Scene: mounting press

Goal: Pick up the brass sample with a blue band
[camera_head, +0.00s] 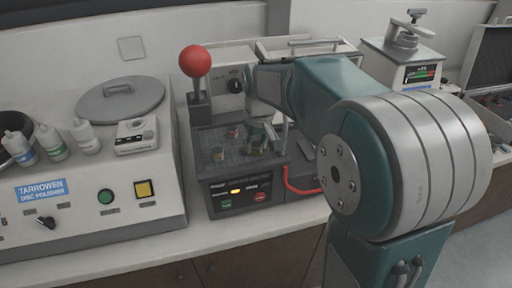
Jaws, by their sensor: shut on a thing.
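My gripper (262,140) is low over the dark perforated tray (204,135) of the press, at the tray's right side. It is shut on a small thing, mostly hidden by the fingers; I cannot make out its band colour. One small cylindrical sample (232,131) with a reddish band stands on the tray left of the gripper. Another small sample (218,154) stands nearer the front; its colours are too small to tell surely. I cannot point out the blue-banded brass sample with certainty. My arm hides the area right of the tray.
A lever with a red ball (195,61) rises at the tray's back left. The disc polisher (85,190), with bottles (83,135) and a round lid (120,99), fills the left. Another machine (402,60) stands at the back right. An open case (490,75) lies far right.

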